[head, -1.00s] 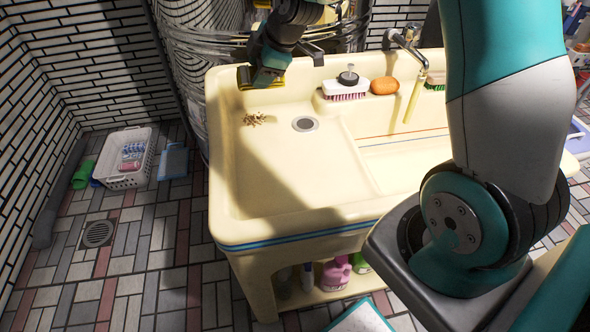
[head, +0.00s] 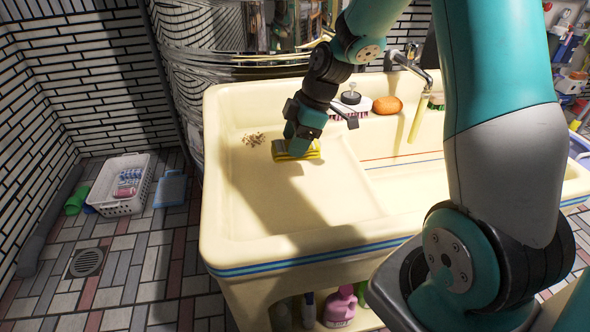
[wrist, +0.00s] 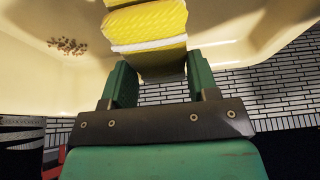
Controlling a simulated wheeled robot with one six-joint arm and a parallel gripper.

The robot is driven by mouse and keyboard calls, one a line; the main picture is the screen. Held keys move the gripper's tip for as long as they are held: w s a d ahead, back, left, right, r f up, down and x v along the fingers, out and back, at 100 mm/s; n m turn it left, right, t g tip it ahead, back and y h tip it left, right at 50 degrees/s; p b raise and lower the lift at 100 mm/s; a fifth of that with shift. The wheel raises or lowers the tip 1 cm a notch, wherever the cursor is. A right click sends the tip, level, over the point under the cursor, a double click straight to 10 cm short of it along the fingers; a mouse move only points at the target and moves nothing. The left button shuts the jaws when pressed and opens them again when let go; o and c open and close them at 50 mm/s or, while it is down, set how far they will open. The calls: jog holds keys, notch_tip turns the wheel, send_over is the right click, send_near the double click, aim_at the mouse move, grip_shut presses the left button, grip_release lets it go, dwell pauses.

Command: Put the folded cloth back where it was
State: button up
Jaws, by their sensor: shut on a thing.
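The folded cloth (head: 296,151) is yellow with white edges. My gripper (head: 300,143) is shut on it in the head view and holds it over the left basin of the cream sink (head: 240,190). I cannot tell whether the cloth touches the basin floor. In the wrist view the cloth (wrist: 148,28) sticks out beyond the two green fingers of my gripper (wrist: 160,84). The drain is hidden behind the cloth and gripper.
A small pile of brown crumbs (head: 254,139) lies in the basin, left of the cloth. A brush (head: 352,103) and an orange sponge (head: 388,106) sit on the back ledge near the tap (head: 415,62). A white basket (head: 122,187) stands on the floor at left.

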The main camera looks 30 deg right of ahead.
notch_tip(320, 180, down, 8)
jog(key=shift+f, duration=0.1)
jog(key=shift+b, duration=0.3)
jog(key=o, duration=0.9)
